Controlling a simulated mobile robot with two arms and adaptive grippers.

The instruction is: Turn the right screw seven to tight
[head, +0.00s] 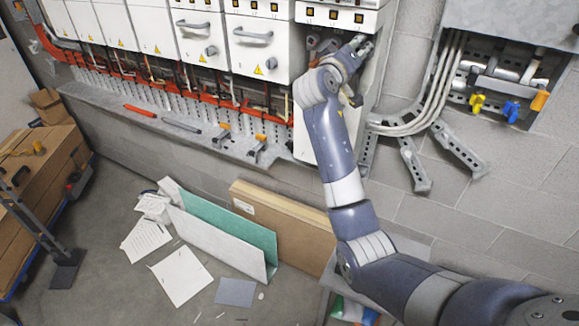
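A row of white drive units (262,40) runs along the wall at the top. At its right end is an open dark bay (311,38) with hardware inside. My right arm reaches up from the lower right. My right gripper (361,45) is at this bay, in front of its right part. I cannot tell whether its fingers are open or shut, or whether they touch anything. The right screw seven cannot be made out; the gripper and wrist cover part of the bay. My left gripper is not in view.
A grey ledge (206,144) under the drives holds an orange-red tool (140,111) and small clamps. Grey conduits (425,110) and a box with coloured knobs (511,110) are right of the arm.

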